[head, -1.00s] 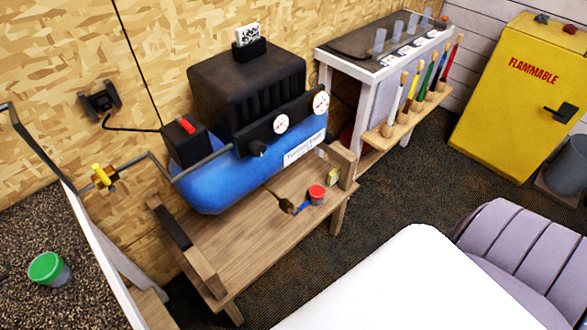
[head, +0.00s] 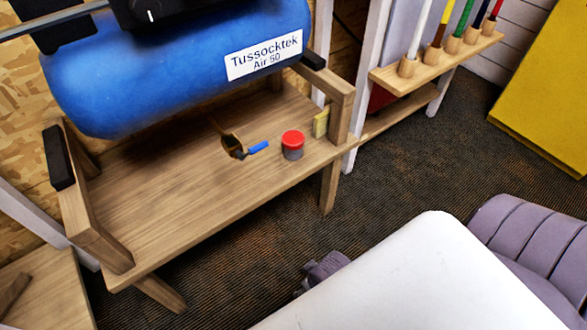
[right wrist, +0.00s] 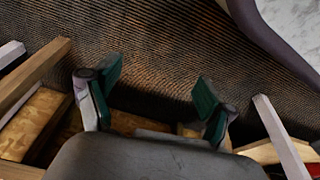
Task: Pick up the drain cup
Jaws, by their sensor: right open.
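A small cup with a red top and grey lower body (head: 292,147) stands upright on the wooden bench (head: 170,205), right of the middle; I take it as the drain cup. A brass-brown drain fitting (head: 232,146) with a blue lever (head: 258,147) hangs just left of the cup, under the blue tank (head: 180,70). My right gripper (right wrist: 155,88) shows in the right wrist view, open, with dark green pads apart and nothing between them. The cup is not seen there. My left gripper is in no view.
A yellow block (head: 321,122) stands behind the cup near the bench's right post (head: 340,105). A rack of coloured-handled tools (head: 435,60) is at the upper right. A yellow cabinet (head: 550,100) stands beyond.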

